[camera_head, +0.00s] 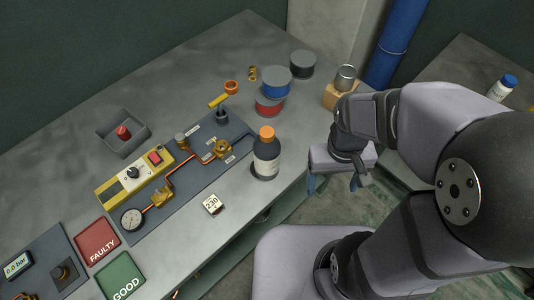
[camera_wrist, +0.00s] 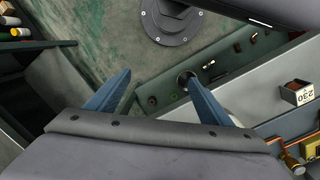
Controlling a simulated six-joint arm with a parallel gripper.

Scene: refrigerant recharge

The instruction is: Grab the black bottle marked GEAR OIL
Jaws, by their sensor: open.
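A black bottle (camera_head: 266,160) with an orange cap and a pale label stands upright near the front edge of the grey workbench in the head view. The print on its label is too small to read. My gripper (camera_head: 332,183) is to the right of the bottle, off the bench's front edge, with its blue fingers pointing down and apart. In the wrist view my gripper (camera_wrist: 157,74) is open, with nothing between the fingertips. I cannot make out the bottle in the wrist view.
A small 230 block (camera_head: 213,204) lies left of the bottle. A gauge and pipe assembly (camera_head: 165,180) is further left. Blue (camera_head: 276,80) and red (camera_head: 270,103) spools stand behind it. A can (camera_head: 345,77) rests on a wooden block near my arm.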

